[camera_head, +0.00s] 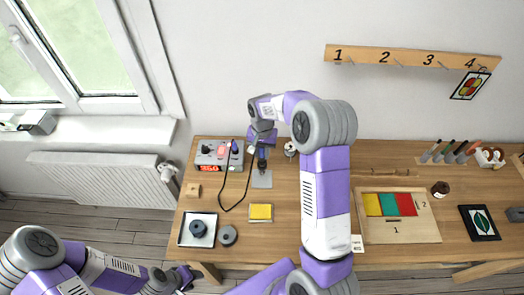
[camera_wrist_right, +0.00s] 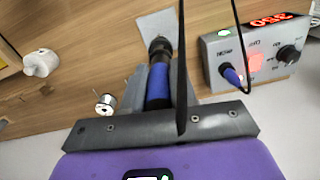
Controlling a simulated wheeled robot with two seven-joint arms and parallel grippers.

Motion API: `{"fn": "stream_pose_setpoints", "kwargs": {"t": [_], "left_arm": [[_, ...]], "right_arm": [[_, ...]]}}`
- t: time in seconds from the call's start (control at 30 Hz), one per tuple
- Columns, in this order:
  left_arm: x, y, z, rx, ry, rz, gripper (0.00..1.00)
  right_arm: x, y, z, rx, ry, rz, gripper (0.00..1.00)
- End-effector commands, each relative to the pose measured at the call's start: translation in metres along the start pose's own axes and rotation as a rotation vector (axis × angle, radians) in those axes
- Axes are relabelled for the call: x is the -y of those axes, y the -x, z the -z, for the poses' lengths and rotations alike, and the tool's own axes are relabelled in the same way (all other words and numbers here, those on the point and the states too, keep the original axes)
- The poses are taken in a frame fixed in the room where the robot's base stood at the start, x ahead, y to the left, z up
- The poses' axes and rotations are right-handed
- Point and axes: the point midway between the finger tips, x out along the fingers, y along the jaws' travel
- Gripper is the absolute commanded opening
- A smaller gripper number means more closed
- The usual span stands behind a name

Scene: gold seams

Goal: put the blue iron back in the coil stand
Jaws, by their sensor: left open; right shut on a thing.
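My right gripper (camera_head: 262,143) is at the back left of the bench, shut on the blue iron (camera_head: 262,163). In the right wrist view the blue handle (camera_wrist_right: 158,88) sits between the fingers, with a dark collar beyond it. It points towards a light grey plate (camera_head: 262,182), which also shows in the wrist view (camera_wrist_right: 158,25). I cannot make out the coil of the stand separately from the dark collar, nor whether the iron's tip is inside it. My left gripper (camera_head: 183,279) is open and empty at the lower left, off the bench's front edge.
The control station (camera_head: 218,155) with a red display stands left of the iron; a black cable (camera_head: 222,205) loops in front. A solder spool (camera_head: 290,148) is to the right. A yellow sponge (camera_head: 260,212) and white tray (camera_head: 183,240) lie nearer. A wooden board (camera_head: 400,232) is further right.

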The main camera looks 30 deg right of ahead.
Motion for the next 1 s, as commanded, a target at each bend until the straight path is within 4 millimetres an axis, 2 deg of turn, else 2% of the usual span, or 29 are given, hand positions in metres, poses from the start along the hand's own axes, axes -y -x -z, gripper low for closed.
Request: {"fn": "stream_pose_setpoints", "kwargs": {"t": [0.9,0.93,1.0], "left_arm": [[0.006,-0.015,0.001,0.000,0.000,0.000,0.43],[0.005,-0.015,0.001,0.000,0.000,0.000,0.43],[0.005,-0.014,0.001,0.000,0.000,0.000,0.43]], "right_arm": [[0.000,-0.023,0.001,0.000,0.001,0.001,0.00],[0.000,-0.022,0.001,-0.001,0.001,0.001,0.29],[0.000,-0.022,0.001,0.000,0.001,0.000,0.40]]}}
